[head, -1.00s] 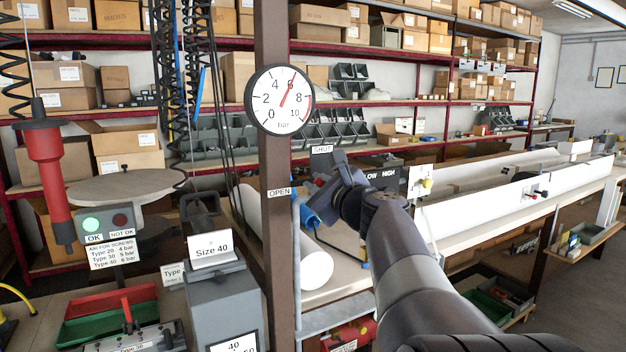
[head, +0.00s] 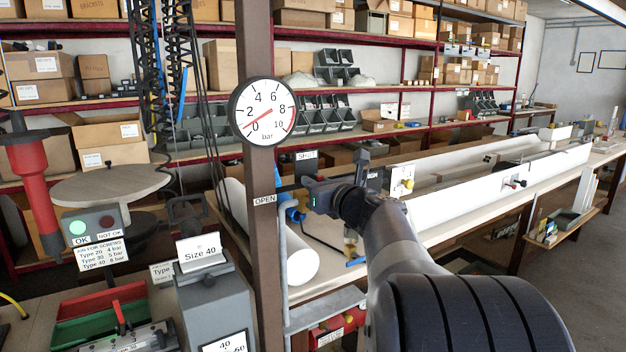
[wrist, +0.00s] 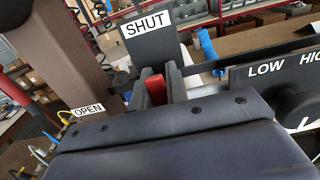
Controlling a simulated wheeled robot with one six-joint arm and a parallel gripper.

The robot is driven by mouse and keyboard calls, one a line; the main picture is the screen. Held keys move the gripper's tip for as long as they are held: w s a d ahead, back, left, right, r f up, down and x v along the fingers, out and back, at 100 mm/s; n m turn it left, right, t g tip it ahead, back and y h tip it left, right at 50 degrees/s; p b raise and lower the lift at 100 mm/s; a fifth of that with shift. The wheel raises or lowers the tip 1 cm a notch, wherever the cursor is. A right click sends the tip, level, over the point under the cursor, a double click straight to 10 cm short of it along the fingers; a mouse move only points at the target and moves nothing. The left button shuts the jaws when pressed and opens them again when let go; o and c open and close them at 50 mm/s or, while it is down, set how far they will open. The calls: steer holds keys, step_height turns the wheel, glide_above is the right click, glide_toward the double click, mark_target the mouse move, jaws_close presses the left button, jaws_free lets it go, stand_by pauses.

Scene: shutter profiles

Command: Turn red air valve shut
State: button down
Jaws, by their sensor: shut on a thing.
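The red valve handle (wrist: 153,86) shows in the wrist view between the two fingers of my gripper (wrist: 158,84), which is shut on it. The handle stands in line with the SHUT sign (wrist: 147,24). The OPEN sign (wrist: 88,110) is off to the left. In the head view my gripper (head: 312,190) is right of the brown post, just below the SHUT sign (head: 306,156) and apart from the OPEN sign (head: 264,199). The valve body is mostly hidden.
The brown post (head: 264,240) stands close to the left of my gripper. A regulator with LOW and HIGH marks (wrist: 290,90) is to the right. A white roll (head: 290,253) lies behind the post. A long bench (head: 450,215) runs back right.

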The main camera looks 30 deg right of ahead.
stand_by(0.4)
steer(key=c, duration=1.4)
jaws_free()
steer(key=s+b, duration=0.1)
steer(key=s, duration=1)
steer(key=shift+d, duration=0.2)
steer(key=shift+w, duration=0.15)
steer(key=w, duration=0.5)
steer(key=w+p, duration=0.1)
steer(key=w, duration=0.4)
steer(key=shift+w+a, duration=0.2)
steer(key=shift+w, duration=0.2)
steer(key=shift+a, duration=0.1)
